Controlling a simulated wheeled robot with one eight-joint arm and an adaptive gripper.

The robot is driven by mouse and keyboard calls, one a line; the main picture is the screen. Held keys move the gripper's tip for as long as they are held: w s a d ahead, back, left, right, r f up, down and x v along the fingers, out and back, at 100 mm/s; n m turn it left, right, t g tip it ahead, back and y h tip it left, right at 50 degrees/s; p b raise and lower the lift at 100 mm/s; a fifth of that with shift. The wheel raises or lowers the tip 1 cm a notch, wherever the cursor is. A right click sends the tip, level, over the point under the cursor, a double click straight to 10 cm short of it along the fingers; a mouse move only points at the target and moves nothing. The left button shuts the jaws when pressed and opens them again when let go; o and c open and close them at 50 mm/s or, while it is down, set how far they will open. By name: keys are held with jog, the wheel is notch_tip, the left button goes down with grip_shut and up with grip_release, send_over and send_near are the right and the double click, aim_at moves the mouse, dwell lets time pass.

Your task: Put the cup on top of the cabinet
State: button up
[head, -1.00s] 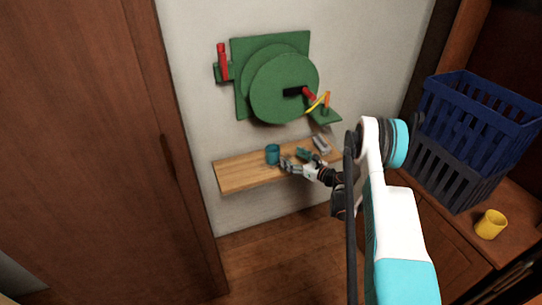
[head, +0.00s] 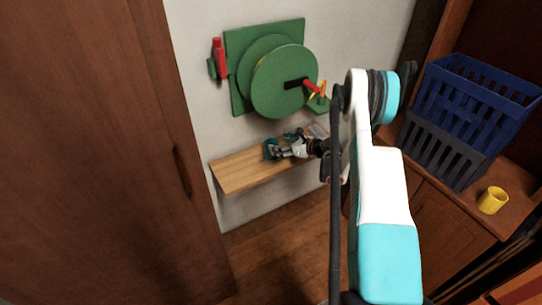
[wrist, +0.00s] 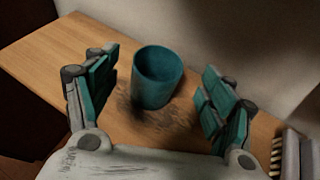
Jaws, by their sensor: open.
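A teal cup (head: 268,151) stands upright on the wooden wall shelf (head: 233,174). In the wrist view the cup (wrist: 157,82) sits between the two spread fingers, with clear gaps on both sides. My gripper (wrist: 158,68) is open and empty, just above the shelf. In the head view my gripper (head: 279,149) partly covers the cup from the right. The wooden cabinet (head: 437,207) stands at the right, and a yellow cup (head: 492,200) stands on its top.
Blue and dark crates (head: 470,110) stand stacked on the cabinet. A green wheel device (head: 285,82) with red and yellow parts hangs on the wall above the shelf. A grey brush-like item (wrist: 293,155) lies right of my gripper. The shelf's left end is bare.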

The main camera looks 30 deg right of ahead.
aim_at(267, 143)
jog(key=b+x, duration=0.1)
jog(key=x, duration=0.1)
jog(key=b+x, duration=0.1)
jog(key=x, duration=0.2)
jog(key=shift+s+f+b, duration=0.15)
jog(key=shift+f+b, duration=0.15)
jog(key=shift+f, duration=0.1)
jog(key=shift+w+a, duration=0.15)
jog(key=shift+w, duration=0.25)
jog(key=shift+c, duration=0.6)
jog(key=c, duration=1.1)
